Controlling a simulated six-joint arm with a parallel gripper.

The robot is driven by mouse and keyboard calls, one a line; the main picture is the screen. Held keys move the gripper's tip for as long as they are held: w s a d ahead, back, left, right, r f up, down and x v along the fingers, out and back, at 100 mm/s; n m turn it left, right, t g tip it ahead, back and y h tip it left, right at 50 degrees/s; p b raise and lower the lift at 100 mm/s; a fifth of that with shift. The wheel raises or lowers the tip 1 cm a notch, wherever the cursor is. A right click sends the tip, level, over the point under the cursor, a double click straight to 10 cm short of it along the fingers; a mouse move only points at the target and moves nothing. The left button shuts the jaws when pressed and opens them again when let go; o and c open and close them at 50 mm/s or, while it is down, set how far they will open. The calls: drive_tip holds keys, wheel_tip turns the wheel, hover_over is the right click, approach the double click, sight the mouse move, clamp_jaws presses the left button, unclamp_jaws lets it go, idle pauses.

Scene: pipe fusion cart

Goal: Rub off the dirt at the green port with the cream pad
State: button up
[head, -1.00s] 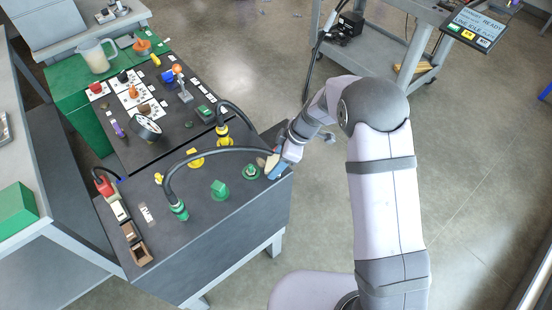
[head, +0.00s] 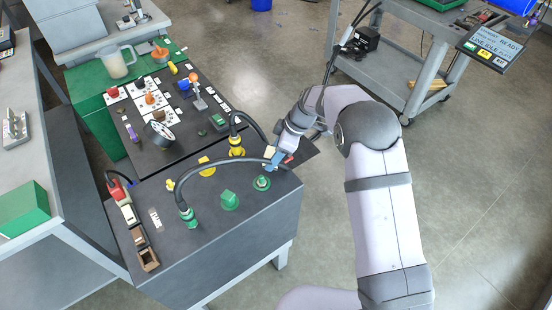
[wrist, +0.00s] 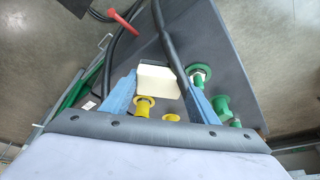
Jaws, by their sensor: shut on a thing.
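My gripper (head: 272,161) is shut on the cream pad (wrist: 157,80). In the wrist view the pad sits between the two blue fingers, its pale face showing. The green port (head: 262,183) is a round green flange with a paler centre, near the right end of the dark cart top. It also shows in the wrist view (wrist: 198,73), to the right of the right finger. In the head view my gripper and pad are beyond the port, apart from it. Dirt is too small to make out at the port.
A black cable (head: 220,151) arches from a green plug (head: 188,215) towards my gripper; in the wrist view it runs close beside the pad. A yellow plug (head: 236,146) carries another cable.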

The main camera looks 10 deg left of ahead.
drive_tip(key=shift+r+p, duration=1)
drive_tip(key=shift+r, duration=1.6)
